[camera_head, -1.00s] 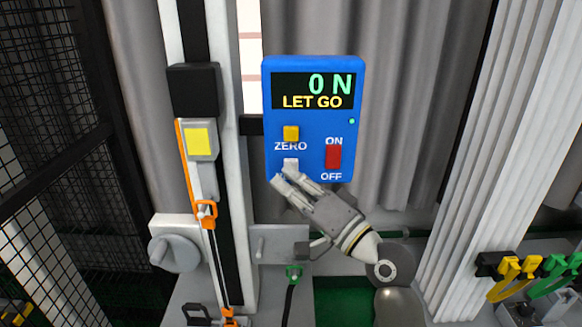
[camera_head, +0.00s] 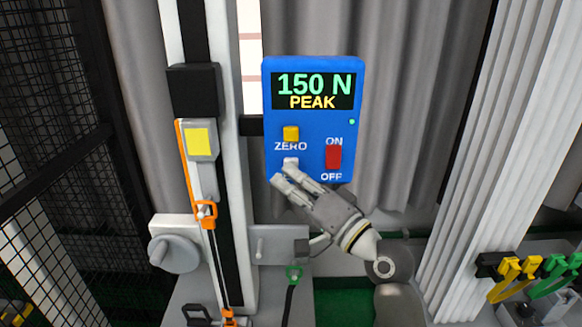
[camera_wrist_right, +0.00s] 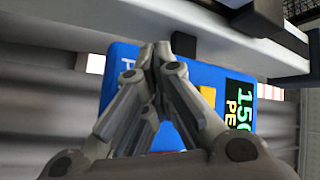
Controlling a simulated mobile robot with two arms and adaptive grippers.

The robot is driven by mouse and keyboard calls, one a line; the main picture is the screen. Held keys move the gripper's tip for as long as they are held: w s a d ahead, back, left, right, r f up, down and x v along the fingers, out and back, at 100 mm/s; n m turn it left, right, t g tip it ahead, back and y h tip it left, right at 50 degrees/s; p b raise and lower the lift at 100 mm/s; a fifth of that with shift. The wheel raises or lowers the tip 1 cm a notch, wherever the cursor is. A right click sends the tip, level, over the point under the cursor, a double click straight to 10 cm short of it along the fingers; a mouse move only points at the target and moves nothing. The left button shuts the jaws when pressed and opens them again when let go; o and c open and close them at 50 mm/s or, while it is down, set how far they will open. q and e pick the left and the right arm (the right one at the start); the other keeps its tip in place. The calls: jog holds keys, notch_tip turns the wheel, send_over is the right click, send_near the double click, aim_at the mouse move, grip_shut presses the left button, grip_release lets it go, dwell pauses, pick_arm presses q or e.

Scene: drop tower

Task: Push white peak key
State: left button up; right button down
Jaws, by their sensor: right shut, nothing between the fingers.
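The blue meter box (camera_head: 313,120) hangs in front of the grey curtain. Its display (camera_head: 314,90) reads "150 N" and "PEAK". The white peak key (camera_head: 290,162) is at the box's lower left, below the yellow zero key (camera_head: 291,133); its label is hidden by my fingers. My right gripper (camera_head: 281,177) is shut and empty, with its fingertips at the lower edge of the white key; I cannot tell whether they touch it. In the right wrist view the shut fingers (camera_wrist_right: 160,55) cover part of the blue box (camera_wrist_right: 122,60). My left gripper is out of view.
A red on/off switch (camera_head: 333,157) is right of the keys. The drop tower's rail (camera_head: 232,180) stands just left of the box, with a grey carriage (camera_head: 200,140) and an orange hook (camera_head: 206,211). Yellow and green clips (camera_head: 510,275) hang at the lower right.

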jog(key=shift+s+p, duration=0.3)
jog(key=shift+s, duration=0.55)
jog(key=s+p, duration=0.1)
jog(key=s, duration=0.4)
jog(key=shift+p, duration=0.35)
